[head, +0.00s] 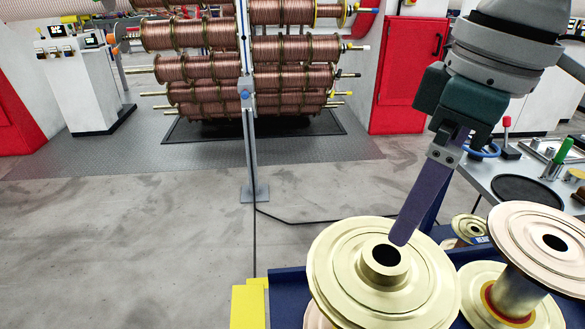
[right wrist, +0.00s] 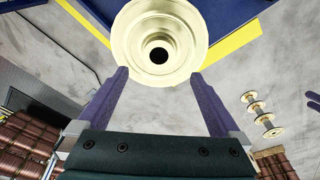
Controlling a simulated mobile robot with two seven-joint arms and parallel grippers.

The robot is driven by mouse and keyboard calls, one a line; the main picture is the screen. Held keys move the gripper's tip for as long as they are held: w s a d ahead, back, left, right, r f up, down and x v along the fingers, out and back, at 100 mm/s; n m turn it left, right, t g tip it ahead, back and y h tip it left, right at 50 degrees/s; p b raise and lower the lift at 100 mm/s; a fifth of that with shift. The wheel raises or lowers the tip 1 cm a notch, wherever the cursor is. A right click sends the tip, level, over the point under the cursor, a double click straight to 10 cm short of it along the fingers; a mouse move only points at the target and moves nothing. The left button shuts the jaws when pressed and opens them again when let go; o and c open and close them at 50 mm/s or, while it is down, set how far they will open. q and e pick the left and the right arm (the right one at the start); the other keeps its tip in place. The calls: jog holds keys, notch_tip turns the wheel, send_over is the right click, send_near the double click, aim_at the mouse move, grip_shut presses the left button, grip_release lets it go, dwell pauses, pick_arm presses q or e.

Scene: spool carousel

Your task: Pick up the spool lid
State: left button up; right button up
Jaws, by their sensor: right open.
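The spool lid (head: 345,268) is a pale gold round disc with a raised hub and a dark centre hole, lying flat at the bottom of the head view, right of centre. It also shows at the top of the right wrist view (right wrist: 138,25). My right gripper (head: 401,240) reaches down from the upper right, its fingertips overlapping the lid near the hub in the head view. In the right wrist view my right gripper (right wrist: 159,76) has its fingers apart and empty, with the lid between and beyond the tips. I cannot tell whether they touch it. My left gripper is out of view.
A copper-toned spool (head: 525,228) and another gold disc (head: 482,283) are close on the right. A blue frame (head: 288,288) with a yellow corner (head: 249,304) surrounds them. A tool bench (head: 480,172) stands behind right. A copper spool carousel (head: 290,77) stands beyond open floor.

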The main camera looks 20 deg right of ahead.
aim_at(387, 255)
jog(key=f, duration=0.3)
jog(key=w+f+b, duration=0.1)
jog(key=f, duration=0.2)
jog(key=f+b, duration=0.1)
jog(key=f, duration=0.2)
jog(key=shift+w+a+f, duration=0.2)
jog(key=shift+a, duration=0.1)
grip_shut()
dwell(0.4)
jog(key=shift+r, duration=0.1)
